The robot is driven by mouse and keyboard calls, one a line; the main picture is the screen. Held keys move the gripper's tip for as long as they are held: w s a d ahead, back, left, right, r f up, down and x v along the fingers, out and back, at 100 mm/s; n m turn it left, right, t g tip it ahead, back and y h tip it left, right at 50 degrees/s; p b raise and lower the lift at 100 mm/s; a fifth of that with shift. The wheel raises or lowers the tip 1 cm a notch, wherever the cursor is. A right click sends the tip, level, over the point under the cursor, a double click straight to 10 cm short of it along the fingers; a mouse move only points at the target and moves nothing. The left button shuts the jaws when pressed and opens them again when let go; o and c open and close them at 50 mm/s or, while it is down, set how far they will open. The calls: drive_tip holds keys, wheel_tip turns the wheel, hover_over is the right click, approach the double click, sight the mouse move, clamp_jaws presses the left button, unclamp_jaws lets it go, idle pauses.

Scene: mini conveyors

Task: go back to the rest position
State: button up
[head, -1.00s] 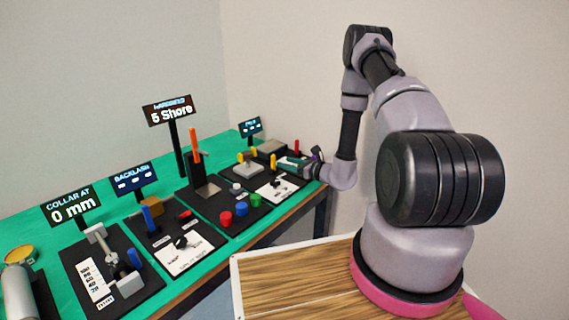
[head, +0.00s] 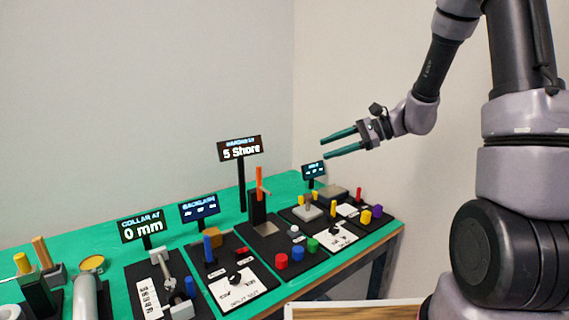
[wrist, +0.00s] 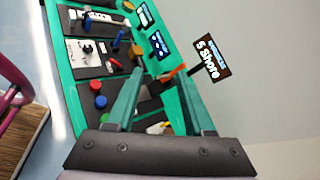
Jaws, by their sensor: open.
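My gripper (head: 332,148) is raised above the far right end of the green table (head: 95,237) in the head view. Its two teal fingers are apart and nothing is between them. In the wrist view the fingers (wrist: 157,92) also stand apart and empty, with the table and its devices beyond them.
Black device panels line the table, with a "5 Shore" display (head: 240,150), a "BACKLASH" display (head: 199,208) and a "COLLAR AT 0 mm" display (head: 142,226). Red (head: 281,261), blue (head: 297,253) and green (head: 313,245) buttons sit at the front. The air around my gripper is clear.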

drive_tip(key=s+d+r+n+t+h, duration=0.2)
drive_tip(key=s+d+r+n+h, duration=0.2)
drive_tip(key=s, duration=0.6)
drive_tip(key=s+d+r+n+t+h, duration=0.3)
drive_tip(key=s+d+r+n+h, duration=0.2)
drive_tip(key=s+r, duration=0.5)
drive_tip(key=d+h, duration=0.2)
drive_tip(key=shift+d+r, duration=0.15)
drive_tip(key=shift+d, duration=0.25)
